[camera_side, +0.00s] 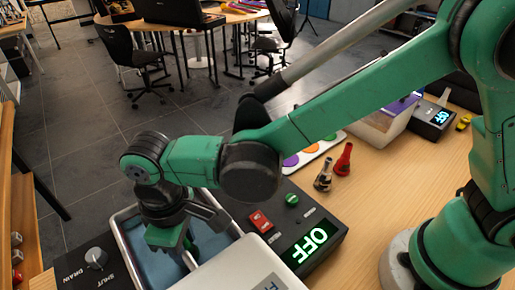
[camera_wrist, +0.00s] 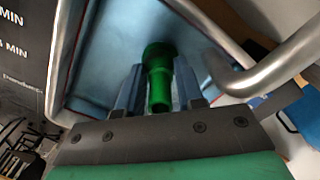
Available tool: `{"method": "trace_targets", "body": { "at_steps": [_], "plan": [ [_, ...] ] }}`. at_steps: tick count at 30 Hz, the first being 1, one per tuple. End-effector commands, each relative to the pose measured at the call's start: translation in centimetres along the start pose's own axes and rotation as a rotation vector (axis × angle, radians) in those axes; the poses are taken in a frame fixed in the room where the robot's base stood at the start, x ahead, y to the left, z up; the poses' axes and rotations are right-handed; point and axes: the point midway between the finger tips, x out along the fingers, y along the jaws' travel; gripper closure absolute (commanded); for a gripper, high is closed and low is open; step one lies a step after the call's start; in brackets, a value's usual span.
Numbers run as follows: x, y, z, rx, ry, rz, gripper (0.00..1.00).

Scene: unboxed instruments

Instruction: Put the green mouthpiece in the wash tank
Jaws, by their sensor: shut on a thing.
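The green mouthpiece (camera_wrist: 159,82) is between the two fingers of my gripper (camera_wrist: 158,92) in the wrist view, its wider end pointing away from the wrist. My gripper is shut on it. The wash tank (camera_side: 122,232) is a metal basin with a blue interior in the side view, and my gripper (camera_side: 180,250) is over it. In the wrist view the blue-grey tank interior (camera_wrist: 110,45) lies behind the mouthpiece. The mouthpiece is hidden in the side view, and I cannot tell its height above the tank floor.
A curved metal pipe (camera_wrist: 275,65) runs close right of my fingers. A silver cover (camera_side: 225,272) sits at the tank's front right. A drain knob panel (camera_side: 95,257) and an OFF display (camera_side: 310,245) flank the tank.

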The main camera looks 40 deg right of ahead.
Motion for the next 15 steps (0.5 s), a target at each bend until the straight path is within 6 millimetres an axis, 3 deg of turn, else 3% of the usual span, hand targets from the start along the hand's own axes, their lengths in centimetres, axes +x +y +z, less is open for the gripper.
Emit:
{"method": "trace_targets", "body": {
  "at_steps": [9,10,13,15],
  "plan": [
    [0.65,0.0,0.0,0.0,0.0,0.0,1.0],
    [0.65,0.0,0.0,0.0,0.0,0.0,0.62],
    [0.63,0.0,0.0,0.0,0.0,0.0,0.34],
    [0.63,0.0,0.0,0.0,0.0,0.0,0.31]
  ]
}}
